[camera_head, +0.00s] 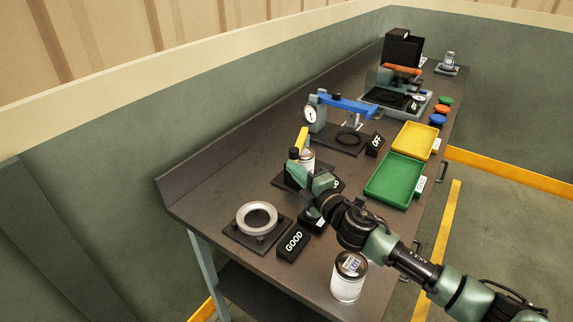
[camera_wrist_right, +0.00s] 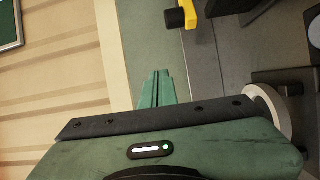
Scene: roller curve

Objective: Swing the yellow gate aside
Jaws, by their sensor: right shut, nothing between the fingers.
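The yellow gate (camera_head: 302,139) is a short yellow bar on a black post, near the middle of the bench. It stands over a white can (camera_head: 307,159) on a dark base. In the right wrist view, part of the yellow gate (camera_wrist_right: 189,14) shows at the top with a black end beside it. My right gripper (camera_head: 296,168) is just in front of the gate's post and overlaps its lower part in the head view; I cannot tell whether they touch. In the right wrist view, the right gripper's fingers (camera_wrist_right: 157,88) are together and empty. My left gripper is not in view.
A grey ring (camera_head: 241,219) sits on a black plate at the near left, beside a GOOD block (camera_head: 292,243). A white can (camera_head: 348,277) stands at the front edge. A blue-armed gauge (camera_head: 345,103), a green tray (camera_head: 394,181) and a yellow tray (camera_head: 415,140) lie beyond.

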